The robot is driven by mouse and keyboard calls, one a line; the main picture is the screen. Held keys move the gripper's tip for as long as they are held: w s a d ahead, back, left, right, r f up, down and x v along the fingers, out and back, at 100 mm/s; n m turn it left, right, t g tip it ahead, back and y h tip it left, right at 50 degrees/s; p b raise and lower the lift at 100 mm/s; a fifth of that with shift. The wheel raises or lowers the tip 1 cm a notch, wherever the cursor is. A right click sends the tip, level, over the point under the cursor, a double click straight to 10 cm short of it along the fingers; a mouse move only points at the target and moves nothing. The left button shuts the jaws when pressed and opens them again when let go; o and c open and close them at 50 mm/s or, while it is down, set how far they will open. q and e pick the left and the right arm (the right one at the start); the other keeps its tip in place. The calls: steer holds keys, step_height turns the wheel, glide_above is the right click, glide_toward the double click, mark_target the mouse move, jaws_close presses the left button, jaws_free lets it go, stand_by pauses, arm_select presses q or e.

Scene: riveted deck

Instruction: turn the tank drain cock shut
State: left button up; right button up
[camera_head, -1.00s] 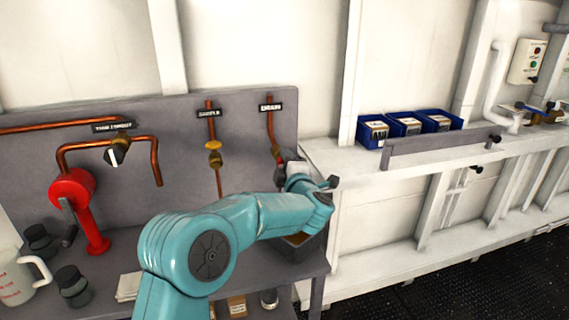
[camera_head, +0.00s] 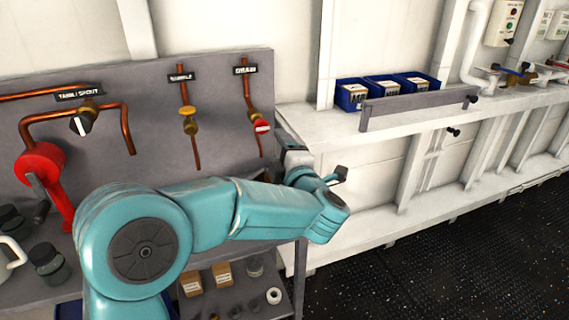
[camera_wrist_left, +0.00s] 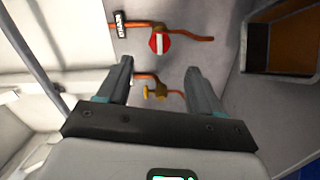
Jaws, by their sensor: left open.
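The drain cock (camera_head: 262,127) has a round red handle with a white bar, on a copper pipe under the DRAIN label (camera_head: 246,70). The white bar appears to lie across the pipe. In the left wrist view the red handle (camera_wrist_left: 160,43) shows just beyond the fingertips, clear of both. My left gripper (camera_head: 288,136) is to the right of the handle in the head view, apart from it. In the left wrist view its two fingers (camera_wrist_left: 159,68) are spread with nothing between them. My right gripper is not in view.
The brass sample cock (camera_head: 190,122) is left of the drain, also seen in the left wrist view (camera_wrist_left: 155,92). A black-handled cock (camera_head: 80,123) and red fitting (camera_head: 42,165) stand farther left. Blue bins (camera_head: 350,97) sit on the white ledge at right.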

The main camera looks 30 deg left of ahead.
arm_select(q)
steer(key=shift+v, duration=1.65)
